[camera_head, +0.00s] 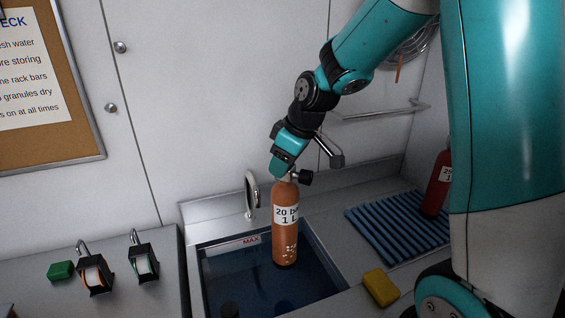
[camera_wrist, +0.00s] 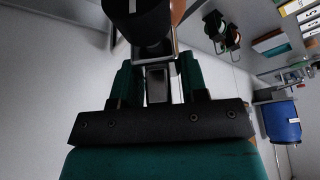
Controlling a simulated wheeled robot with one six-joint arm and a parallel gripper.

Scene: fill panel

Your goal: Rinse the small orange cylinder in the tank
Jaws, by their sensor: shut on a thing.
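The small orange cylinder (camera_head: 286,231) has a white label reading "20 ba… 1 L" and a valve with a black knob at its top. It hangs upright from my gripper (camera_head: 286,173), which is shut on its valve. The cylinder is over the tank (camera_head: 223,293), a sink of dark blue water with a MAX mark on its back wall. Whether its bottom touches the water is hard to tell. In the wrist view my gripper (camera_wrist: 157,85) is shut around the valve, with a dark knob in front.
A metal tap (camera_head: 251,194) stands behind the tank. A yellow sponge (camera_head: 380,287) lies to its right, before a blue ribbed mat (camera_head: 402,228). A red cylinder (camera_head: 437,183) stands at the mat's right. Two tape-like reels (camera_head: 95,275) and a green block (camera_head: 61,271) sit on the left counter.

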